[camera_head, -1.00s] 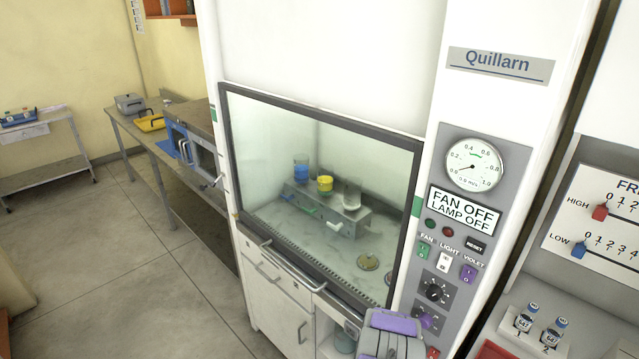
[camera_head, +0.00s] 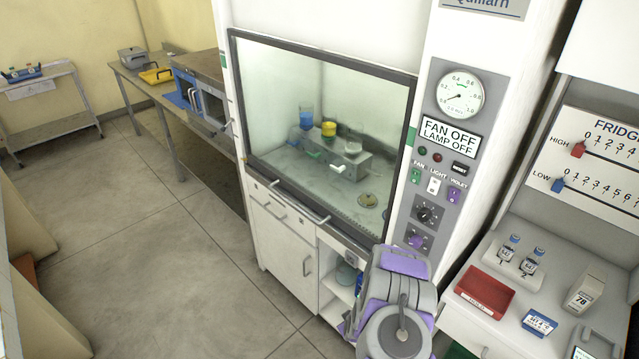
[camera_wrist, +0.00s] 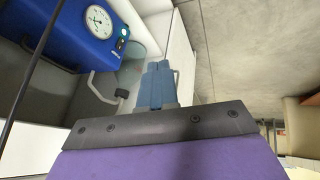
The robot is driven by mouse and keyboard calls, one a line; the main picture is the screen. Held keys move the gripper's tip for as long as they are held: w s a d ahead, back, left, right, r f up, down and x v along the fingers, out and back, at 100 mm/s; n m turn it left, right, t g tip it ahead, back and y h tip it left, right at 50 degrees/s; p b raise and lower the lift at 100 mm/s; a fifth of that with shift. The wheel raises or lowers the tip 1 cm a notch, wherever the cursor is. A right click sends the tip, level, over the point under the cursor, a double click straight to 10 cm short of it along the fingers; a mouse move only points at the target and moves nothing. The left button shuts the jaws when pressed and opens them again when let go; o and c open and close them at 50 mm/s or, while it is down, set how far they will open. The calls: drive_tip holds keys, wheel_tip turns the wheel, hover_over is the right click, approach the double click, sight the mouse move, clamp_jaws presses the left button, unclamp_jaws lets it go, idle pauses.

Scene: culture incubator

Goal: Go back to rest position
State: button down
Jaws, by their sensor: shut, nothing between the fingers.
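My gripper (camera_wrist: 158,70) shows in the wrist view as two blue-grey fingers pressed together, with nothing between them. It hangs in free space beside a white panel (camera_wrist: 180,58). In the head view my folded grey and purple arm stands at the bottom centre, in front of the fume hood's lower right cabinet. The gripper's fingertips cannot be made out there. The fume hood (camera_head: 330,110) has its glass sash down, and its display (camera_head: 447,138) reads FAN OFF, LAMP OFF.
A blue device with a round dial (camera_wrist: 88,30) is close to the gripper's left in the wrist view. A red tray (camera_head: 485,291) and bottles sit on the counter at right. Open floor (camera_head: 150,255) lies at left; a bench (camera_head: 160,90) stands behind it.

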drive_tip(key=a+r+m+g+y, duration=0.1)
drive_tip(key=a+r, duration=0.2)
drive_tip(key=r, duration=0.5)
drive_tip(key=a+r+g+y, duration=0.1)
drive_tip(key=a+r, duration=0.2)
drive_tip(key=r, duration=0.6)
drive_tip(key=s+d+r+g, duration=0.1)
drive_tip(key=s+r, duration=0.2)
drive_tip(key=r, duration=0.3)
drive_tip(key=s+r+g, duration=0.1)
drive_tip(key=s+r, duration=0.3)
drive_tip(key=r, duration=0.3)
drive_tip(key=s+d+r+m+g+h, duration=0.1)
drive_tip(key=s+d+r+m, duration=0.1)
drive_tip(key=s+r, duration=0.4)
drive_tip(key=s+d+r+m+g, duration=0.1)
drive_tip(key=s+d+r, duration=0.3)
drive_tip(key=s, duration=1.1)
drive_tip(key=s+d+r+m+g+h, duration=0.1)
drive_tip(key=s+d+r+m+g, duration=0.1)
drive_tip(key=s+r, duration=0.7)
drive_tip(key=shift+s+d+r+m+h, duration=0.35)
drive_tip(key=shift+s+d, duration=0.2)
drive_tip(key=shift+s, duration=0.2)
drive_tip(key=c, duration=1.8)
unclamp_jaws()
